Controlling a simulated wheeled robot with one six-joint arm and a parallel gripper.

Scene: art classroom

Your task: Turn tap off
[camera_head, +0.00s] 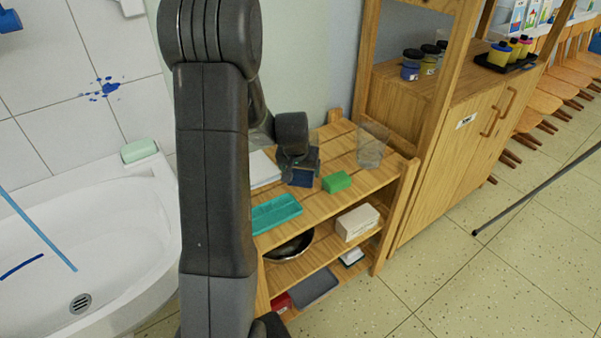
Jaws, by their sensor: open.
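The white sink (120,215) is at the left, with a round drain (80,303) in its basin. A blue fitting (9,21) at the top left edge is cut off by the picture; it may be part of the tap, but I cannot tell, nor whether water runs. My gripper (301,168) is to the right of the sink, over the top of the wooden shelf unit, far from that blue fitting. It is open. A small dark blue thing (301,179) shows at its fingers; I cannot tell whether they touch it. My arm hides the sink's right end.
The wooden shelf unit (385,180) bears a green block (337,182), a teal tray (275,213) and a clear glass (371,146). Green soap (139,150) lies on the sink rim. Blue streaks (38,230) mark the sink.

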